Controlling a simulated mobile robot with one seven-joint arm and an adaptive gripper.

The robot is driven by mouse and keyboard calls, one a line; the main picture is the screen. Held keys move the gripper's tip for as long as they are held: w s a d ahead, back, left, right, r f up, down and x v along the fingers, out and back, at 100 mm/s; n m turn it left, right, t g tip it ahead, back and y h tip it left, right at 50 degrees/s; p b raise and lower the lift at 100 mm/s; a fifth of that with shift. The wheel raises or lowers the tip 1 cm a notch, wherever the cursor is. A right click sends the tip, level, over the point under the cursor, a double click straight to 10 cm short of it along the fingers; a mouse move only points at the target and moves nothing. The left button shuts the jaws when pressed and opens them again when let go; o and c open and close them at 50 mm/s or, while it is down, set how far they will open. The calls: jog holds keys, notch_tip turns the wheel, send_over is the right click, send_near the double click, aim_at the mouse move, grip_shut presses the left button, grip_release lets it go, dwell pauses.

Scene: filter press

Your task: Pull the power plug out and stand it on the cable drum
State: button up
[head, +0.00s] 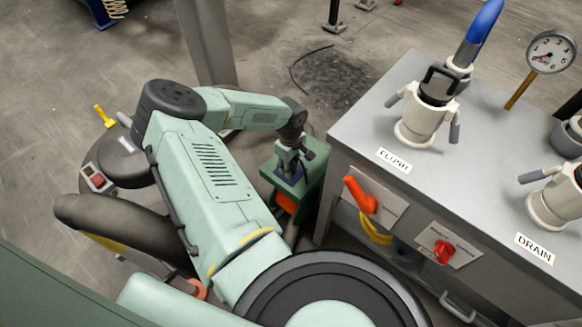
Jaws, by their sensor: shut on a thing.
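The gripper is shut on a small dark blue piece (291,173), which seems to be the power plug. It is at the drum's top; I cannot tell whether it touches. The fingers hide most of it.
The grey bench (357,132) stands close to the right of the drum, carrying cream fittings (417,121) and a gauge (551,51). A red knob (443,251) is on its front. A grey post (207,42) rises behind my arm. The floor behind the drum is mostly clear.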

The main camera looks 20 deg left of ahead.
grip_shut()
jog(key=shift+r, duration=0.2)
jog(key=shift+r+p, duration=2.25)
jog(key=shift+r, duration=0.6)
